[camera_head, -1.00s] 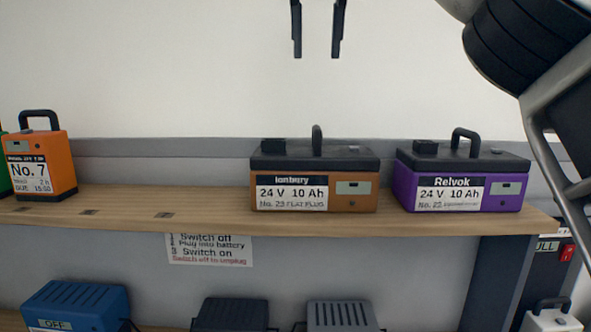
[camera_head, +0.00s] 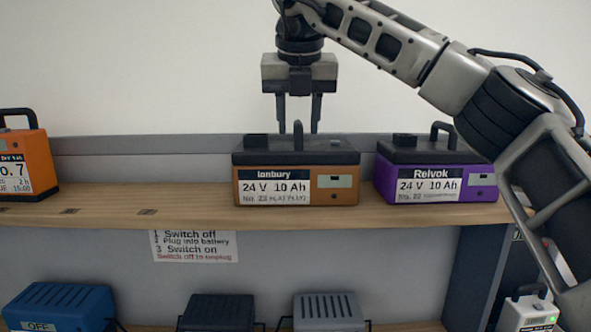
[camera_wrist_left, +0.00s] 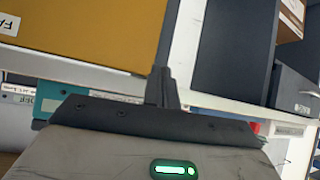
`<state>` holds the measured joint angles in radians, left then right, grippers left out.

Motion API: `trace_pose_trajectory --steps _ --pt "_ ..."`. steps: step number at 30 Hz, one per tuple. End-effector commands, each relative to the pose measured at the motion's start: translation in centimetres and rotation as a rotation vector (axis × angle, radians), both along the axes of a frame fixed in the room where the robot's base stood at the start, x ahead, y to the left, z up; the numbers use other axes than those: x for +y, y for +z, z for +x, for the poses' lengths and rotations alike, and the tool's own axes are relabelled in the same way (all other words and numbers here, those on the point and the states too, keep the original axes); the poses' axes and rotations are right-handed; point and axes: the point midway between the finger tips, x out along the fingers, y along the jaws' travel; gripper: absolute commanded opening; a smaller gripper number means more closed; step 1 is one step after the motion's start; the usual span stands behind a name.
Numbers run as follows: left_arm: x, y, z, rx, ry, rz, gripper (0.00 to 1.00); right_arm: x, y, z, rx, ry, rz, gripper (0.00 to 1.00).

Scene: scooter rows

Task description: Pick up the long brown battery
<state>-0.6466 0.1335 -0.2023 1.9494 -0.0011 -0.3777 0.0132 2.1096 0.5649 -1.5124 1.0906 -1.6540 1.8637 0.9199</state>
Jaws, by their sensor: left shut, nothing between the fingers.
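The long brown battery (camera_head: 297,187) stands on the wooden shelf, with a black top, a raised handle (camera_head: 298,131) and a label reading "Ianbury 24 V 10 Ah". My right gripper (camera_head: 299,128) points down just above the handle in the head view. Its two fingers are apart, one to each side of the handle in the picture. I cannot tell whether they touch it. My left gripper (camera_wrist_left: 161,88) shows in the left wrist view, its fingers together and empty.
A purple battery (camera_head: 435,178) stands close on the right, below my right arm. An orange battery (camera_head: 22,165) is at the far left of the shelf (camera_head: 150,205). The shelf between orange and brown is clear. Blue, black and grey units sit lower down.

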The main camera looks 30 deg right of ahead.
Motion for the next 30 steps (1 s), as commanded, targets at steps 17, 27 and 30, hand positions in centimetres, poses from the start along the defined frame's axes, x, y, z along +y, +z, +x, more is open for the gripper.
trace_pose_trajectory --steps 17,27,30 --pt "0.4 -0.2 -0.1 0.004 0.006 0.007 0.00 -0.3 -1.6 0.6 -0.001 0.000 0.000 0.00" --pt "0.4 -0.2 -0.2 0.006 0.005 0.007 0.00 -0.3 -1.5 0.6 -0.001 0.000 0.000 0.00" --pt "0.3 -0.2 -0.2 0.007 0.004 0.006 0.00 -0.3 -1.5 0.6 -0.001 0.000 0.000 0.00"
